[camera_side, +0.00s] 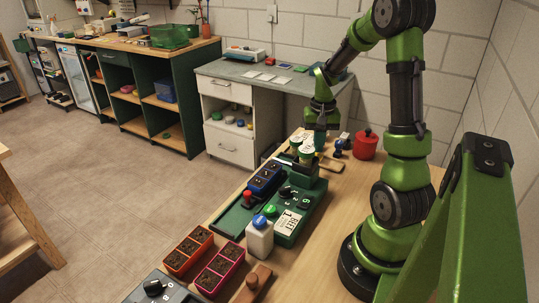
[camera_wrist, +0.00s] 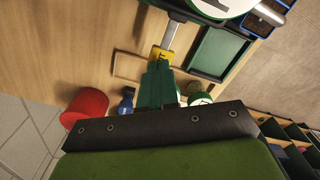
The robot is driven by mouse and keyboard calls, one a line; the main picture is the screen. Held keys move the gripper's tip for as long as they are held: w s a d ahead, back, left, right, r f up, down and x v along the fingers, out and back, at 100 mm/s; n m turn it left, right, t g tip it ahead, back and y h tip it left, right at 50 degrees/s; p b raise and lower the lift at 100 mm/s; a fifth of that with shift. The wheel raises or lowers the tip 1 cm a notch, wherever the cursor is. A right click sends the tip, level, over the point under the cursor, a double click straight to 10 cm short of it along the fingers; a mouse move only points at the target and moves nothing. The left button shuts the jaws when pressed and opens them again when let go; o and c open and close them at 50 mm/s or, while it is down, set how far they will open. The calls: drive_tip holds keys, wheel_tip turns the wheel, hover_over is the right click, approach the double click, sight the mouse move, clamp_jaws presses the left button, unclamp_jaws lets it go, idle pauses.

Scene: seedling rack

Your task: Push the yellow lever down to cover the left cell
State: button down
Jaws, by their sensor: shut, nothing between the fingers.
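The yellow lever (camera_wrist: 161,54) shows in the wrist view as a yellow tip on a metal bar that runs up towards a white round dial (camera_wrist: 222,5). My gripper (camera_wrist: 158,68) is shut and empty, its green fingertips right at the yellow tip; I cannot tell whether they touch it. In the side view my gripper (camera_side: 321,146) is low over the far end of the green device (camera_side: 289,222), where the lever is too small to make out clearly. I cannot tell which cell the lever is over. A dark green recessed tray (camera_wrist: 215,52) lies right of the lever in the wrist view.
A red pot (camera_side: 366,144) and a small blue knobbed piece (camera_side: 338,149) stand near my gripper. A blue tray (camera_side: 264,178), a red knob (camera_side: 247,198), a white bottle (camera_side: 260,238) and soil-filled pots (camera_side: 219,269) stand nearer. Bare wooden table (camera_side: 335,215) lies right of the device.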

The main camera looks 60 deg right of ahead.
drive_tip(key=shift+f, duration=0.2)
drive_tip(key=shift+f, duration=1.4)
drive_tip(key=shift+r, duration=3.85)
